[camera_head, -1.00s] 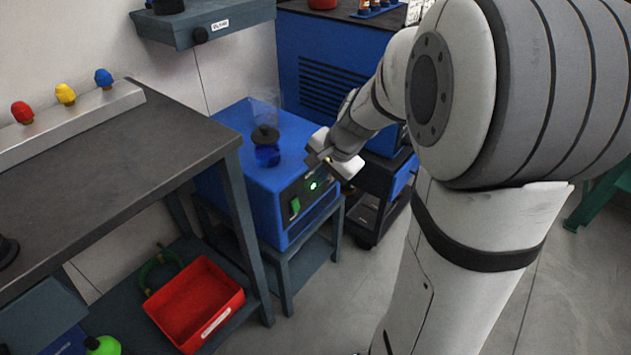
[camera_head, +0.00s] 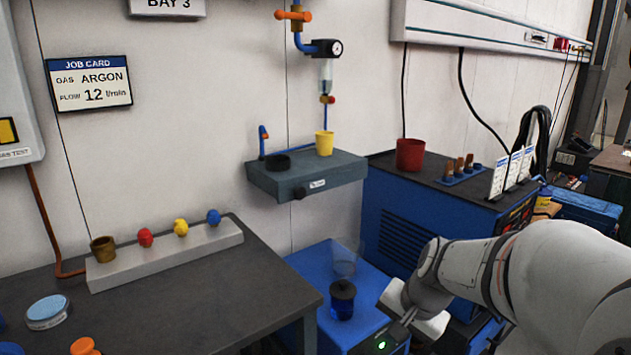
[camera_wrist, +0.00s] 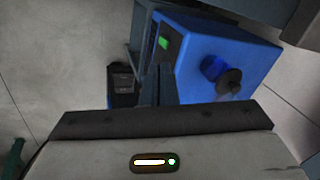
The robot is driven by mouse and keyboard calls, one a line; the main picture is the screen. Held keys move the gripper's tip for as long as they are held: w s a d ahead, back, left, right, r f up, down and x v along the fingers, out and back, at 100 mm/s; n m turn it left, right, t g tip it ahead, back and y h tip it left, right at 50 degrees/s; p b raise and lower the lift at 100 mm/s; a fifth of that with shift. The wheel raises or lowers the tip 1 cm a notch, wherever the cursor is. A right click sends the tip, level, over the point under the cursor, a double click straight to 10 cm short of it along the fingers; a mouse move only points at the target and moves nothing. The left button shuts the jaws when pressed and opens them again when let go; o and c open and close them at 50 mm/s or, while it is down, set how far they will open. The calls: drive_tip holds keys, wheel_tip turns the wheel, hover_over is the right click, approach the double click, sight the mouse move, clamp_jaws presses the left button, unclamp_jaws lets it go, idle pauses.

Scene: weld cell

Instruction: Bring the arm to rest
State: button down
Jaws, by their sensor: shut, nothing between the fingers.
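My gripper (camera_head: 408,314) is at the lower right of the head view, in front of the blue box (camera_head: 300,262) and beside the dark-lidded blue jar (camera_head: 342,302) on it. My pale arm (camera_head: 570,275) reaches in from the right edge. In the wrist view, the dark gripper mount (camera_wrist: 160,122) spans the bottom and dark narrow fingers (camera_wrist: 163,88) stand up from its middle, together with nothing between them. The blue box (camera_wrist: 190,45) and the jar (camera_wrist: 222,72) lie beyond and to the right. I cannot tell whether the gripper touches the box.
A grey bench (camera_head: 200,300) is on the left, with red, yellow and blue knobs on a rail. A wall shelf (camera_head: 330,178) holds a yellow cup (camera_head: 324,143). A larger blue cabinet (camera_head: 395,215) carries a red pot (camera_head: 410,154). The wrist view shows open floor (camera_wrist: 55,60) at left.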

drive_tip(key=s+r+n+h+p, duration=0.1)
drive_tip(key=s+r+n+p, duration=0.2)
drive_tip(key=s+r+p, duration=0.3)
drive_tip(key=s+r+n+h+p, duration=0.1)
drive_tip(key=s+r+n+p, duration=0.3)
drive_tip(key=r+p, duration=0.6)
wheel_tip(320, 180, up, 4)
drive_tip(key=s, duration=0.2)
drive_tip(key=shift+s+a+g, duration=0.25)
drive_tip(key=shift+s+g, duration=0.05)
drive_tip(key=shift+s, duration=0.1)
drive_tip(key=shift+r, duration=0.1)
